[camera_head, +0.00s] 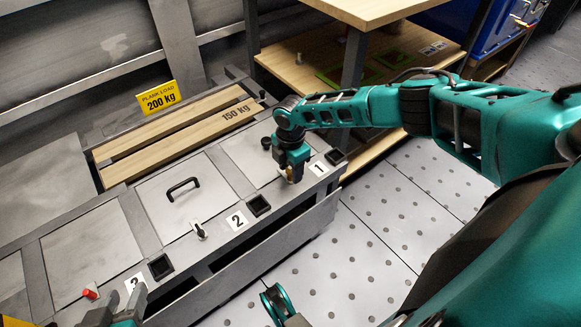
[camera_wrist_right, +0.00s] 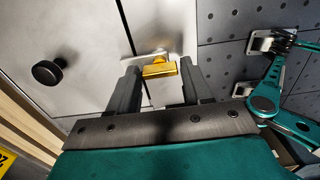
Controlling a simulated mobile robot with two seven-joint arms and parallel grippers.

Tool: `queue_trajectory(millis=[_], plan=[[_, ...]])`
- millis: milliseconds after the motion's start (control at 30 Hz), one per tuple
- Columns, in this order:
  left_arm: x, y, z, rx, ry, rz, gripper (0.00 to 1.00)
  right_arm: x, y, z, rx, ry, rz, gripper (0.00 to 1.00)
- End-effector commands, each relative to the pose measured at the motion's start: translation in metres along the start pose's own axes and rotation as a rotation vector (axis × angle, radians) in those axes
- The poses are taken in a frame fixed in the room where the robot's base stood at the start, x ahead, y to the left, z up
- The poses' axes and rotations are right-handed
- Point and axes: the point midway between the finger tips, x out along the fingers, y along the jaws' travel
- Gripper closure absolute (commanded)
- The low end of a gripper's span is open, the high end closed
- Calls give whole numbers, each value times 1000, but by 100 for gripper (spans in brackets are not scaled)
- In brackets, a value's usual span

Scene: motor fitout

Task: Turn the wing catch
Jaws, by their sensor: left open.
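The wing catch, a small gold-yellow bar (camera_wrist_right: 160,70) on a pale round base, sits by a panel seam in the right wrist view. My right gripper (camera_wrist_right: 158,82) points down at it, with its two dark fingers apart on either side. I see a gap between the catch and each finger. In the head view my right gripper (camera_head: 291,176) is over the panel by label 1 and hides most of the catch. My left gripper (camera_head: 117,309) is only partly in view at the bottom left, by label 3.
A black knob (camera_head: 266,143) stands beside my right gripper. A black-handled hatch (camera_head: 183,189), a small lever (camera_head: 199,231) by label 2 and a red knob (camera_head: 90,294) lie to the left. Wooden planks (camera_head: 170,137) with a yellow load sign (camera_head: 158,97) are behind.

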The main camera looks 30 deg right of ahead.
Motion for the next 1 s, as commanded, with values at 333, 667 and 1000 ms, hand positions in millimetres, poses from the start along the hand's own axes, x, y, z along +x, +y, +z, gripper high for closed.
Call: queue_trajectory(millis=[333,667,1000], plan=[[0,-1,1,0,-1,-2,57,0,0,0,0,0,-1,85],[-3,0,4,-3,-11,-2,57,-1,0,0,37,1,-2,88],[-9,-2,-6,-1,0,-10,57,-2,-1,-1,254,3,-3,88]])
